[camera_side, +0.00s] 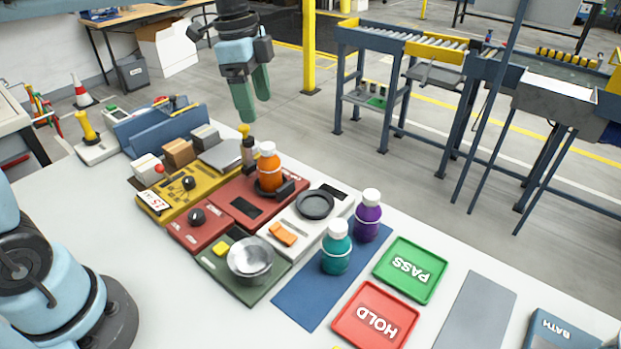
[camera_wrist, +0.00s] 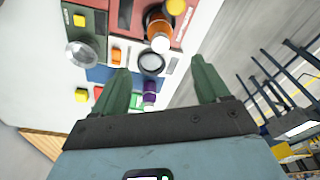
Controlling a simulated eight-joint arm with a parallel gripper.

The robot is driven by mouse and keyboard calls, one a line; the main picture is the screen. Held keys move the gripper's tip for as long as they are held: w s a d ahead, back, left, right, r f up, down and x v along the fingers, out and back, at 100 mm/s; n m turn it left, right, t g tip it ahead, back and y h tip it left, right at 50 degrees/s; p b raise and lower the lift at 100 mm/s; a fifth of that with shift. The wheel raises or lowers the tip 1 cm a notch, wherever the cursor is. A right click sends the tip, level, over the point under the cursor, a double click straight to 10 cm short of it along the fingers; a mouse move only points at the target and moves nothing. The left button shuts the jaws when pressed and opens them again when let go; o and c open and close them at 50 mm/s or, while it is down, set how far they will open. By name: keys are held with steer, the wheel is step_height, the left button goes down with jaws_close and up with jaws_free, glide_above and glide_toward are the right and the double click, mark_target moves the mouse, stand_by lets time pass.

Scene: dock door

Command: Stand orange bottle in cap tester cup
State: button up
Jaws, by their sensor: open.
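The orange bottle (camera_side: 268,173) with a white cap stands upright in a dark holder (camera_side: 282,190) on the red station (camera_side: 246,208). Its base is partly hidden by the holder, so I cannot tell how deep it sits. In the wrist view the bottle (camera_wrist: 159,25) lies near the top, beyond my fingertips. No readable label shows which station is the cap tester. My gripper (camera_side: 254,107) is open and empty, high above the far side of the bench and apart from the bottle. Its green fingers also show in the wrist view (camera_wrist: 160,66).
A white station with a dark ring (camera_side: 315,204) and a green station with a metal bowl (camera_side: 250,260) are nearby. Teal (camera_side: 336,250) and purple (camera_side: 367,216) bottles stand on a blue mat (camera_side: 305,291). PASS (camera_side: 437,281) and HOLD (camera_side: 344,325) trays lie right.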

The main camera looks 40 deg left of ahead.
steer(key=s+f+n+t+y, duration=0.1)
steer(key=s+f+n+t, duration=0.5)
steer(key=s+n, duration=0.5)
steer(key=shift+s+d+f+n, duration=0.15)
steer(key=shift+f+n, duration=0.15)
steer(key=shift+n, duration=0.5)
